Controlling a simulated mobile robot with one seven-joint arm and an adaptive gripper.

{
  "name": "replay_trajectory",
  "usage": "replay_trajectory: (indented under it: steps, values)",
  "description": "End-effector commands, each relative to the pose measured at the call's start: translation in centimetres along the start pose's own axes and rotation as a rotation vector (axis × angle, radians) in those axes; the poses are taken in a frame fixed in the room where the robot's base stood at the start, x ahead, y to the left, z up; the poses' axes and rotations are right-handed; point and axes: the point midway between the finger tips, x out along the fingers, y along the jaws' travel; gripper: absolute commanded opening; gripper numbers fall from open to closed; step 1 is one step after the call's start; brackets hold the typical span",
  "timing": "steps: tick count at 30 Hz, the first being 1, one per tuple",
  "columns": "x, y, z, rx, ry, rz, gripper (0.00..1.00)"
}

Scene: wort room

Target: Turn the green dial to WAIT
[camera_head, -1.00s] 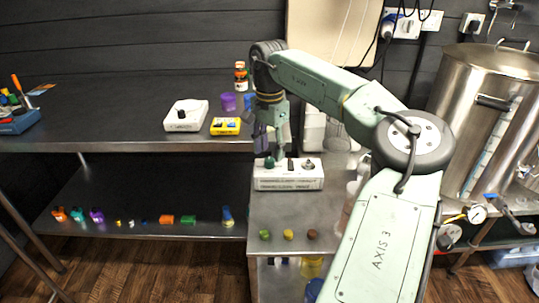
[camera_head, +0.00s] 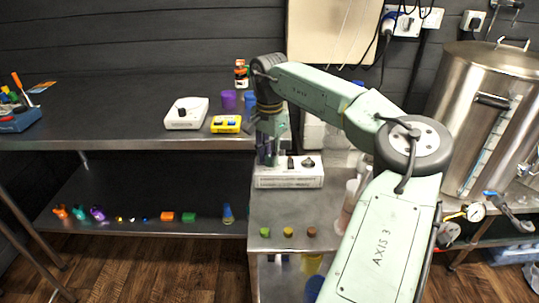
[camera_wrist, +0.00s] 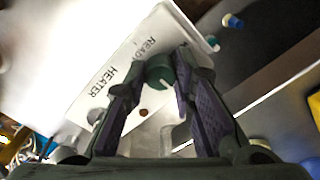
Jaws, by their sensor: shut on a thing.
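The white control box (camera_head: 289,180) stands on the steel table at the centre of the head view, with several knobs along its top. My gripper (camera_head: 268,161) points down over its left end and hides the green dial there. In the wrist view the green dial (camera_wrist: 160,70) sits between the fingertips of my gripper (camera_wrist: 161,74), which is shut on it. A pale pointer line shows on the dial. The box (camera_wrist: 120,75) carries the words READY and HEATER near the dial. The word WAIT cannot be seen.
Green, yellow and brown pieces (camera_head: 288,232) lie in front of the box. A white device (camera_head: 186,113) and a yellow box (camera_head: 226,124) stand on the bench to the left. A large steel kettle (camera_head: 485,110) stands at the right.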

Motion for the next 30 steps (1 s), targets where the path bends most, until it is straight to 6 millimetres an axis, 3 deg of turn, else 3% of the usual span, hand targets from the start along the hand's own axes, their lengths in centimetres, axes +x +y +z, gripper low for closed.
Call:
replay_trajectory:
  steps: [7,19,30]
  values:
    - [-0.03,-0.01,0.0,0.0,0.0,-0.001,0.0]
    - [-0.07,-0.04,-0.01,0.049,0.0,-0.001,0.0]
    - [-0.13,-0.06,-0.04,0.317,0.0,-0.002,0.0]
